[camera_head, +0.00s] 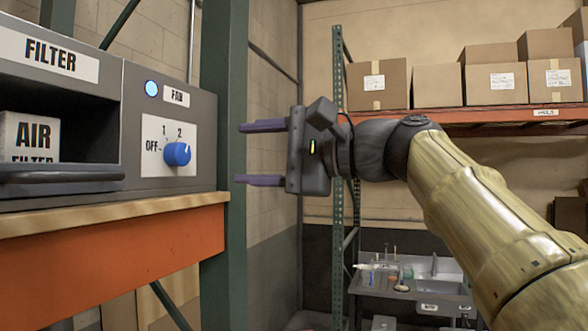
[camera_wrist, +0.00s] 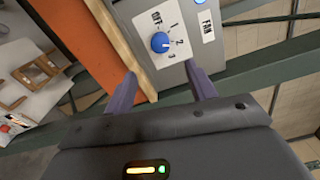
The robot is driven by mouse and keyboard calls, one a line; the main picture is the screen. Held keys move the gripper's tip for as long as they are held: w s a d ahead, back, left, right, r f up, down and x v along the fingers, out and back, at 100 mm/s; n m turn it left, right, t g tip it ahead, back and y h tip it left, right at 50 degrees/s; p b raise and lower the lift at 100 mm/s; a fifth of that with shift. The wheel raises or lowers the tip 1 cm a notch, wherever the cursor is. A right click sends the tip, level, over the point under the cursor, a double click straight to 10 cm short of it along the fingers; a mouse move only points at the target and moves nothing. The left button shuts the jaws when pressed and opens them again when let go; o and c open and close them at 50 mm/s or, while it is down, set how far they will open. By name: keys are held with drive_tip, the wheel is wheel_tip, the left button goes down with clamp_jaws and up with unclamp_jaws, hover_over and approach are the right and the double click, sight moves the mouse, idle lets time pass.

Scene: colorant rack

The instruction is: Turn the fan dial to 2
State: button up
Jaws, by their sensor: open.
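The fan dial (camera_head: 177,154) is a round blue knob on a white plate (camera_head: 153,130) marked OFF, 1 and 2 in the head view. A small white mark shows on the knob's upper right, but its exact setting is hard to read. The wrist view shows the dial (camera_wrist: 160,42) beyond the fingers, with OFF, 1, 2 and 3 around it. My gripper (camera_head: 238,153) is open and empty, its two purple fingers pointing left at about dial height. It is to the right of the dial and apart from it. The fingertips also show in the wrist view (camera_wrist: 160,70).
A lit blue light (camera_head: 151,88) and a FAN label (camera_head: 176,96) sit above the dial. The FILTER compartment with an air filter box (camera_head: 29,138) is to the left. A green rack post (camera_head: 224,120) stands beside the panel. An orange beam (camera_head: 150,250) runs below.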

drive_tip(key=b+v, duration=0.1)
drive_tip(key=v, duration=0.4)
drive_tip(key=shift+s+d, duration=0.15)
drive_tip(key=shift+d, duration=0.25)
drive_tip(key=w+d+f+m+t+h, duration=0.1)
drive_tip(key=w+f+m+h, duration=0.1)
drive_tip(key=w+f, duration=0.45)
drive_tip(key=w+d+f+m+t+h, duration=0.1)
drive_tip(key=w+d+f+h, duration=0.15)
drive_tip(key=f, duration=0.65)
drive_tip(key=w+d+f+g+h, duration=0.1)
drive_tip(key=d+f+h, duration=0.15)
drive_tip(key=f, duration=0.75)
drive_tip(key=w+d+f+g+h, duration=0.1)
drive_tip(key=f+h, duration=0.2)
drive_tip(key=f, duration=0.6)
drive_tip(key=s+d+f+n+g+h, duration=0.1)
drive_tip(key=s+f, duration=0.4)
drive_tip(key=f, duration=0.5)
drive_tip(key=s+d+f+n+g+h, duration=0.2)
drive_tip(key=s+f+n, duration=0.3)
drive_tip(key=f, duration=0.5)
drive_tip(key=s+d+f+n+g+h, duration=0.1)
drive_tip(key=s+d+f+n+h, duration=0.2)
drive_tip(key=s+f, duration=0.4)
wheel_tip(320, 180, down, 3)
drive_tip(key=shift+n+h+b, duration=0.3)
drive_tip(key=shift+b, duration=0.15)
drive_tip(key=shift+s+d, duration=0.1)
